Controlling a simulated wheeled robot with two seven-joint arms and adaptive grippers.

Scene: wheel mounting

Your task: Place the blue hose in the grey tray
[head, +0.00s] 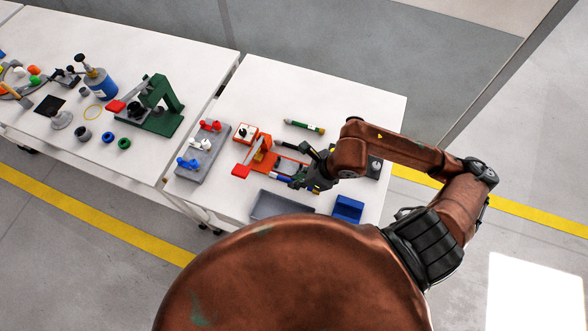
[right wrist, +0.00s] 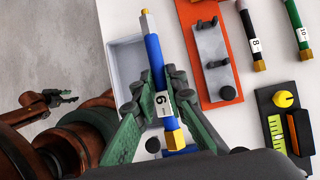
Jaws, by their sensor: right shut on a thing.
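The blue hose (right wrist: 154,62) has brass-coloured ends and a white label that reads like a 6 or 9. My right gripper (right wrist: 161,104) is shut on it around the label, and the hose also shows in the head view (head: 283,179). The grey tray (head: 258,204) lies on the table on the robot's side of the hose, partly hidden by my body. In the right wrist view the tray (right wrist: 122,62) is behind and left of the hose. My left gripper (right wrist: 66,97) seems to show small at the left of that view; its fingers are unclear.
A blue bin (head: 347,208) stands right of the tray. An orange fixture (head: 260,158) and a grey rack (head: 190,165) with red, white and blue parts stand to the left. A green hose (head: 303,127) lies farther back. The far right table corner is bare.

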